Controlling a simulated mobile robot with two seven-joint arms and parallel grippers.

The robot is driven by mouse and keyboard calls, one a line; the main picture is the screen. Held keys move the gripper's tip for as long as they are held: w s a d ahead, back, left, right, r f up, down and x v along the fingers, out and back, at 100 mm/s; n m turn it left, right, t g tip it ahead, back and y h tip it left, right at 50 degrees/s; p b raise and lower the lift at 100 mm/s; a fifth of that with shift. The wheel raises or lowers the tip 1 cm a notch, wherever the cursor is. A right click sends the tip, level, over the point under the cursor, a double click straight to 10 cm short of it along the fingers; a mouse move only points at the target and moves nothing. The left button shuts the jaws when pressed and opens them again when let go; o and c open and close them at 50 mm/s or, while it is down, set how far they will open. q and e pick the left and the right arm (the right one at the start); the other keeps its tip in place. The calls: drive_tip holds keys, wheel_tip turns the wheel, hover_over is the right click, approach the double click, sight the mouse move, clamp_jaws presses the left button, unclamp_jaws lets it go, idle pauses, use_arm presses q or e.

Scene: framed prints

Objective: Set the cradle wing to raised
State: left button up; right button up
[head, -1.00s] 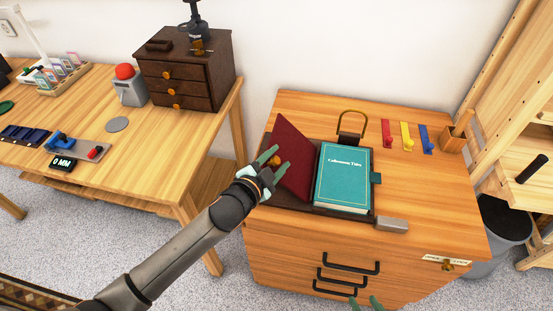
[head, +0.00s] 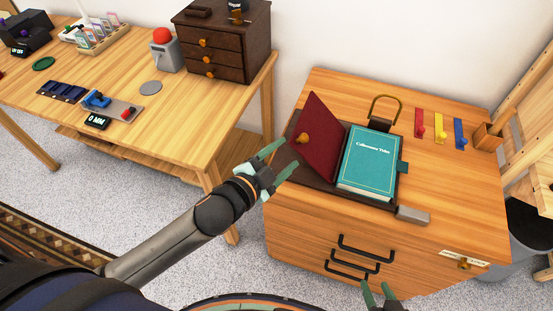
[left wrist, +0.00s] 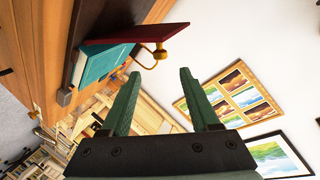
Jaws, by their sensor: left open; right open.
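The cradle wing (head: 322,138) is a dark red panel with a brass knob (head: 302,138) on its left face. It stands steeply tilted up at the left of the teal book (head: 370,160), which lies in the dark cradle (head: 387,198). My left gripper (head: 287,156) is open and empty, just left of the wing and apart from the knob. In the left wrist view the wing (left wrist: 140,33) and knob (left wrist: 159,54) show beyond the open fingers (left wrist: 155,84). My right gripper (head: 380,293) is open and empty at the bottom edge, in front of the cabinet.
The wooden cabinet (head: 300,240) has black handles on its front. A grey block (head: 413,215) sits at the cradle's front right corner. Red, yellow and blue hooked tags (head: 440,132) lie at the back right. A table (head: 190,115) with a drawer box (head: 225,45) stands left.

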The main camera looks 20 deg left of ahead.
use_arm(q)
drive_tip(key=shift+v, duration=1.3)
drive_tip(key=s+a+f+n+g+y+p, duration=0.1)
drive_tip(key=s+a+f+n+g, duration=0.1)
drive_tip(key=s+f+n, duration=0.3)
drive_tip(key=s+a+f+n+g+y+p, duration=0.1)
drive_tip(key=s+a+f+n+g, duration=0.1)
drive_tip(key=s+f+n, duration=0.3)
drive_tip(key=s+f, duration=0.4)
drive_tip(key=f, duration=0.3)
drive_tip(key=shift+f+g+p, duration=0.3)
drive_tip(key=shift+f+p, duration=0.1)
